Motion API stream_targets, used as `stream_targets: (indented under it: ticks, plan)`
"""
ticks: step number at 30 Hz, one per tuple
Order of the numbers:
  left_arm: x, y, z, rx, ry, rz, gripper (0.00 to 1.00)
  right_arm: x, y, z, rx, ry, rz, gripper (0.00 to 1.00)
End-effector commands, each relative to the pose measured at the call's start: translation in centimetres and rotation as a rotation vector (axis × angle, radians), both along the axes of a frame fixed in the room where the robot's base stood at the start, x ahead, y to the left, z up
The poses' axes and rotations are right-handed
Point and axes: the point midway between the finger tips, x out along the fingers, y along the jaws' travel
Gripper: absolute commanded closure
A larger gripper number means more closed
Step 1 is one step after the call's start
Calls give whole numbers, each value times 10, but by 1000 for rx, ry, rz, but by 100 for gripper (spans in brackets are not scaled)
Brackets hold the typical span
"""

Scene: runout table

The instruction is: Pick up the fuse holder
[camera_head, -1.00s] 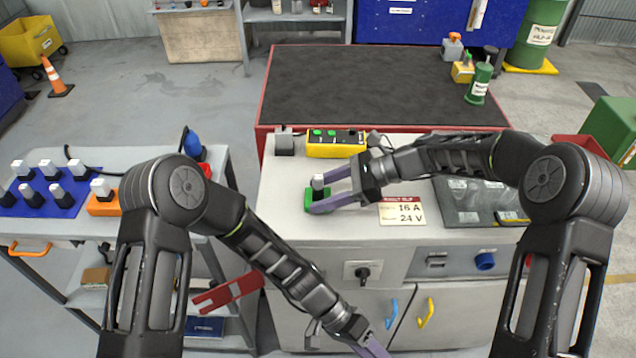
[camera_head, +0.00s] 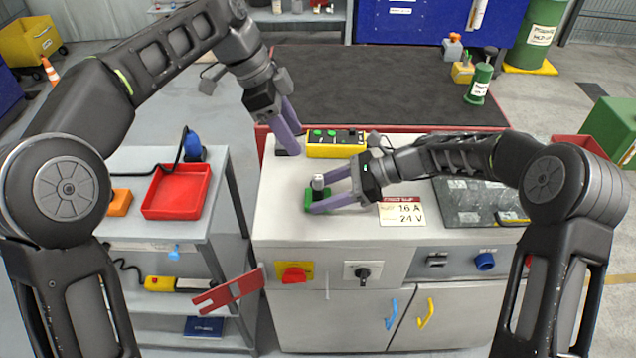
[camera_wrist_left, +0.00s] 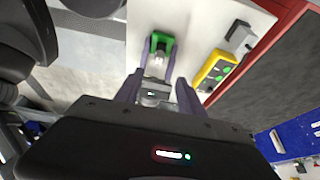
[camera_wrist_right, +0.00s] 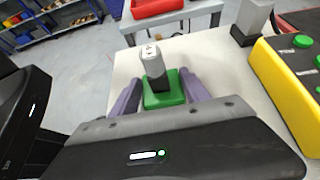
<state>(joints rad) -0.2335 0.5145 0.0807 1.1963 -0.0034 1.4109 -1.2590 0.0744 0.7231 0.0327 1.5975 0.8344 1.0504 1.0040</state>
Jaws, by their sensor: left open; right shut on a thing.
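The fuse holder (camera_head: 318,184), a dark body with a light grey top, stands upright in a small green block (camera_head: 309,199) on the white cabinet top. It also shows in the right wrist view (camera_wrist_right: 154,62), above the green block (camera_wrist_right: 163,93). My right gripper (camera_head: 316,193) is shut, its purple fingers on both sides of the green block. My left gripper (camera_head: 288,148) is open and empty, above the back left of the cabinet top. In the left wrist view the green block (camera_wrist_left: 160,40) is beyond my left fingers, with my right gripper reaching it.
A yellow box with green buttons (camera_head: 335,149) lies behind the fuse holder. A label plate (camera_head: 403,213) and a dark panel (camera_head: 465,205) lie to the right. A red tray (camera_head: 177,190) is on the left side table. The cabinet top in front of the green block is clear.

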Motion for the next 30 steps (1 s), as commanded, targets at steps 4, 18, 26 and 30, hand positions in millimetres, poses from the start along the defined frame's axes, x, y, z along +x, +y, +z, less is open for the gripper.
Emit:
stream_targets:
  ticks: [4, 18, 26, 30]
  plan:
    - [0, -1, -1, -1, 1, -2, 54, 0, 0, 0, 0, 0, 0, 68]
    - [-1, -20, -48, 0, 9, -5, 54, 0, 0, 0, 0, 0, 0, 68]
    - [0, -27, -64, -2, 6, -5, 54, 0, 0, 0, 0, 0, 0, 68]
    - [0, -27, -64, -2, 6, -5, 54, 0, 0, 0, 0, 0, 0, 68]
